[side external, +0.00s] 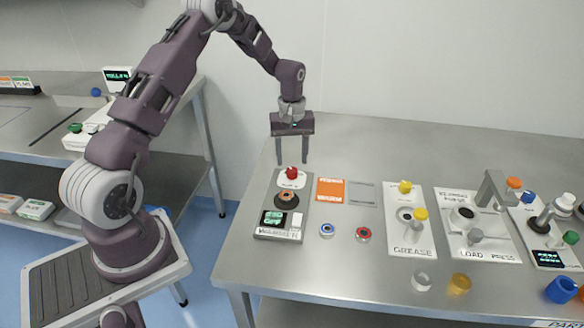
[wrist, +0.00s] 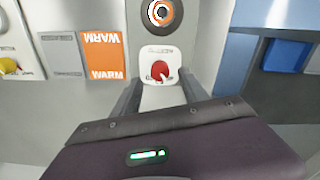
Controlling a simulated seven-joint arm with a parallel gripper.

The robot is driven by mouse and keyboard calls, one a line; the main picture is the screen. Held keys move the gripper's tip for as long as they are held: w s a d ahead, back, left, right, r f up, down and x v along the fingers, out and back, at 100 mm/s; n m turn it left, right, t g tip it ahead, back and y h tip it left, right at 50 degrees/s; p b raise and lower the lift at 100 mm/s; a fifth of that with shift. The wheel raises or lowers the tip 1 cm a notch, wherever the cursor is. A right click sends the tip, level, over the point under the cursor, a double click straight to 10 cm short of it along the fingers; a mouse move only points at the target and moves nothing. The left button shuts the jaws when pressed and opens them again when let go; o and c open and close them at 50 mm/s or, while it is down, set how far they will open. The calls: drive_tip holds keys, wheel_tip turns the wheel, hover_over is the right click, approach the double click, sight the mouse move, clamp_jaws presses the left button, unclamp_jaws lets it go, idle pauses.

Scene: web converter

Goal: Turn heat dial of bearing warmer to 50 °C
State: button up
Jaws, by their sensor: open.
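The bearing warmer (side external: 262,231) is a grey panel at the left end of the steel table. Its red heat dial (side external: 292,173) sits on a white plate at the far end of the panel. In the wrist view the red dial (wrist: 159,76) shows on its white plate, but its scale marks are too small to read. A copper-coloured ring on a dark round plate (side external: 287,198) and a small green-lit display (side external: 273,218) lie nearer the front. My gripper (side external: 292,160) is open and empty, pointing down above the dial, with its fingers apart on either side.
An orange WARM card (side external: 330,190) and a grey card (side external: 362,194) lie right of the warmer. A blue ring (side external: 327,230) and a red ring (side external: 364,234) lie in front. The grease station (side external: 408,240) and load press (side external: 480,250) stand further right.

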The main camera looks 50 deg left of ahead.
sight(292, 170)
wheel_tip(292, 170, down, 4)
drive_tip(key=shift+f, duration=0.15)
clamp_jaws()
drive_tip(key=shift+m, duration=0.4)
drive_tip(key=m, duration=0.3)
drive_tip(key=shift+m, duration=2)
unclamp_jaws()
